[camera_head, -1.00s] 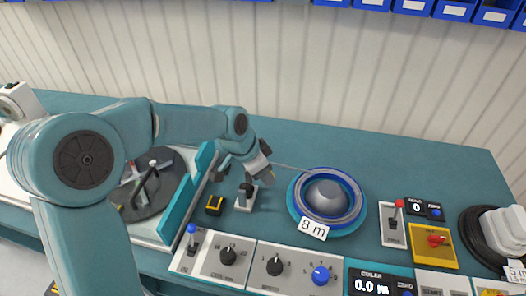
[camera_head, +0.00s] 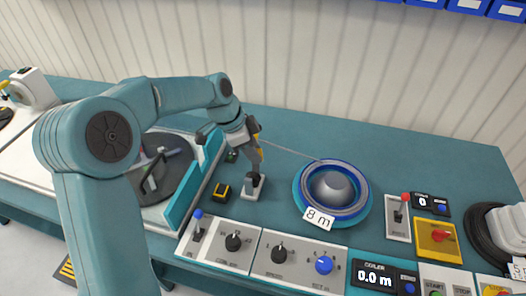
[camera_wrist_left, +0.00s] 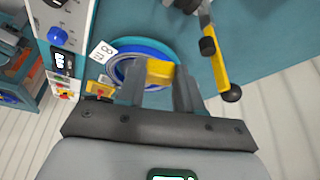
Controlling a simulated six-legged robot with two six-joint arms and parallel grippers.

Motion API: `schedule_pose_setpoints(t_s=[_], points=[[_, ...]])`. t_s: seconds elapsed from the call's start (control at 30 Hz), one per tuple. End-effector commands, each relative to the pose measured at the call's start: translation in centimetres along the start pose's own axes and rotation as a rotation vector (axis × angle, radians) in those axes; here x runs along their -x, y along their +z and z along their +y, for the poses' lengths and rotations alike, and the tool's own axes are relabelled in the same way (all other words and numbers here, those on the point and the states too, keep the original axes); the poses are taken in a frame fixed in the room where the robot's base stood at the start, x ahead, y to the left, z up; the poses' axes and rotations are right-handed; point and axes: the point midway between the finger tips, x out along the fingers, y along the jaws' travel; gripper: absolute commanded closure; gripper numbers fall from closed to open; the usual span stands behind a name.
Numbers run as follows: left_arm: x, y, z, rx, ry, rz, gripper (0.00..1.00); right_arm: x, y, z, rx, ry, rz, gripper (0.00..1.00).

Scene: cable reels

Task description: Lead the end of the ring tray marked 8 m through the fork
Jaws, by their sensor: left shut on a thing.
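The ring tray (camera_head: 331,190) marked 8 m is a blue ring with a grey dome and a white tag (camera_head: 319,218); it stands right of the middle of the bench. A thin grey cable (camera_head: 290,150) runs from it to my left gripper (camera_head: 258,152). In the left wrist view the gripper (camera_wrist_left: 160,88) is shut on the yellow cable end (camera_wrist_left: 160,72), with the ring tray (camera_wrist_left: 128,50) beyond. The fork (camera_head: 254,183), dark on a pale base, stands just below the gripper in the head view. The cable shows above the fork. My right gripper is not in view.
Panels with knobs and levers (camera_head: 280,262) line the front edge. A small black and yellow block (camera_head: 221,192) is left of the fork. A turntable (camera_head: 165,170) lies at left behind a teal rail. A yellow bar with a dark ball (camera_wrist_left: 220,65) is close by in the wrist view.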

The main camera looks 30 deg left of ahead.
Motion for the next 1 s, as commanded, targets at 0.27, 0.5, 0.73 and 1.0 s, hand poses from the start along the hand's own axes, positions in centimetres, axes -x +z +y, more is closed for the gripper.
schedule_pose_setpoints(t_s=[0.27, 0.5, 0.73, 1.0], points=[[1.1, 2.7, -1.2, 0.004, -0.001, 0.000, 0.92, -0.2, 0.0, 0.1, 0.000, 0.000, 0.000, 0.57], [2.1, 5.0, -2.3, 0.004, -0.001, -0.001, 0.92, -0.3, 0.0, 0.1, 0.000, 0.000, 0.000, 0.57], [2.8, 6.6, -3.1, 0.002, 0.000, 0.000, 0.92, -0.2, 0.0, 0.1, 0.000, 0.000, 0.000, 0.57], [3.2, 7.4, -3.4, 0.000, 0.000, 0.000, 0.92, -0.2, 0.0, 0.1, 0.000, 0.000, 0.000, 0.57]])
